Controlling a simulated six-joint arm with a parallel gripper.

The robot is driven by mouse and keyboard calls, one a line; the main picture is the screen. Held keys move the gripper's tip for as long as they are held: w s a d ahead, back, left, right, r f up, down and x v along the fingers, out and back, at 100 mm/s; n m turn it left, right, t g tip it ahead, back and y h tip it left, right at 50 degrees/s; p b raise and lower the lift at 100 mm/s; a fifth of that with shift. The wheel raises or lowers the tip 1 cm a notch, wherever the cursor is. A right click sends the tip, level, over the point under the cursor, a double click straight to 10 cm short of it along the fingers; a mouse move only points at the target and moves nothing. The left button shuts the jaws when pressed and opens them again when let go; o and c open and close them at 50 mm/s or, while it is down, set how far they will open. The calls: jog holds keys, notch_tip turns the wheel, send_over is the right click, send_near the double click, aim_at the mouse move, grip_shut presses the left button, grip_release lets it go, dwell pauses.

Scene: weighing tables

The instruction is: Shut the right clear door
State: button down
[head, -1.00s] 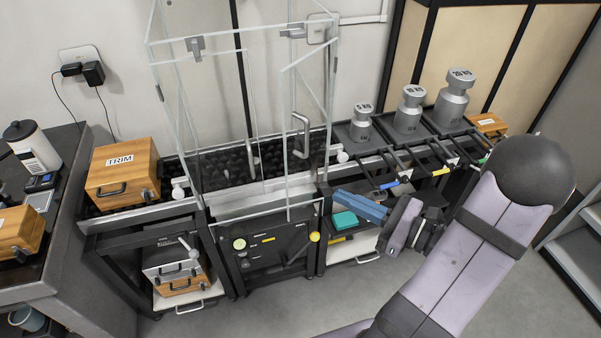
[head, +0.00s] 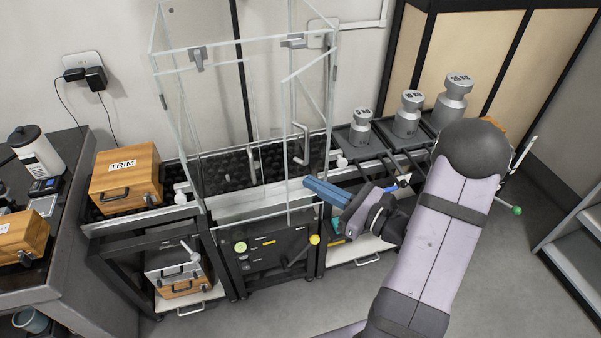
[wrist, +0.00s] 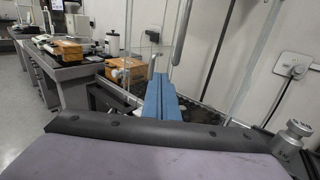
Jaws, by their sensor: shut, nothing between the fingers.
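The clear enclosure (head: 195,130) stands on the dark weighing bench in the head view. The right clear door (head: 287,160), a thin pane with a metal handle (head: 301,143), is on its right side. Its lines overlap the frame, so I cannot tell its exact angle. My gripper (head: 309,184) is shut and empty, its blue fingers pointing left, just right of the pane's lower edge. I cannot tell whether they touch it.
Several steel weights (head: 408,113) stand on the racks to the right, behind my arm. The wooden TRIM box (head: 125,178) sits left of the enclosure. A green-knobbed rod (head: 516,210) juts out at the right. The floor in front is clear.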

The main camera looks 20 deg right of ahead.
aim_at(288, 172)
jog(key=shift+p+x, duration=0.7)
jog(key=shift+x, duration=1.6)
jog(key=shift+w+a, duration=0.1)
jog(key=shift+w+a, duration=0.3)
jog(key=shift+a, duration=0.05)
jog(key=b+x, duration=0.3)
jog(key=x, duration=0.6)
jog(key=shift+w+d, duration=0.35)
jog(key=shift+w, duration=0.05)
jog(key=shift+s, duration=0.15)
